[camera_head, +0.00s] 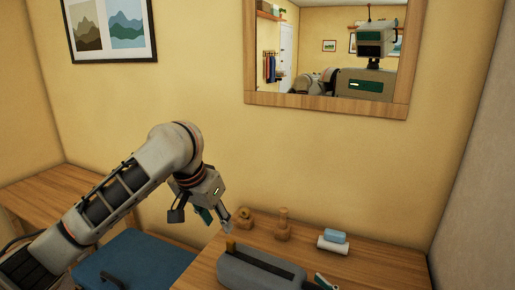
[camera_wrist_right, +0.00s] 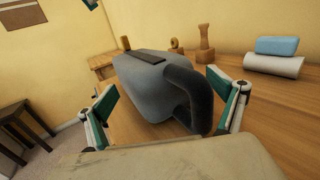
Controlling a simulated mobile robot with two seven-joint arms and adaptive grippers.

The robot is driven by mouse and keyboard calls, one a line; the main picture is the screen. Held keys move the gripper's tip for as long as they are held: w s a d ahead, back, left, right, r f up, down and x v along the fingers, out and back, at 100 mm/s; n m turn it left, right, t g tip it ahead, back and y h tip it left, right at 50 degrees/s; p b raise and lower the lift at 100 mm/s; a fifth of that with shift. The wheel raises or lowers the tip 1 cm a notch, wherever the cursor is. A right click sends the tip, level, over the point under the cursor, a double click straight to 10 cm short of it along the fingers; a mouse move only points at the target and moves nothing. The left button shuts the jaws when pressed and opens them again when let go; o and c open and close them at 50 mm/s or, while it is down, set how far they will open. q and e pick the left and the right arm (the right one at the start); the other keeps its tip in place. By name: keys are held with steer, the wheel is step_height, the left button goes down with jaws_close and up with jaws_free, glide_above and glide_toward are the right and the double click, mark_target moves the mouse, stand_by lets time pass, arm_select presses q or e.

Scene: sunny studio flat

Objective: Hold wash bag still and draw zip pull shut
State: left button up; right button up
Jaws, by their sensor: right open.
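The grey wash bag (camera_head: 245,272) lies on the wooden table, with a dark strip along its top. It also shows in the right wrist view (camera_wrist_right: 145,85), with a dark loop handle (camera_wrist_right: 205,95) at its near end. A small ochre tab (camera_head: 231,244), perhaps the zip pull, stands at its far end. My left gripper (camera_head: 203,219) is open and empty, above and left of that end. My right gripper (camera_wrist_right: 168,108) is open, its fingers either side of the handle end; contact cannot be told. In the head view only a fingertip (camera_head: 322,281) shows.
Two wooden pieces, a ring-like one (camera_head: 244,218) and a post (camera_head: 283,226), stand behind the bag. A blue block (camera_head: 335,236) rests on a white roll (camera_head: 332,247) to the right. A blue seat (camera_head: 150,262) is left of the table. The table's right part is clear.

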steer(key=v, duration=1.2)
steer(key=shift+o, duration=0.9)
steer(key=shift+s, duration=0.1)
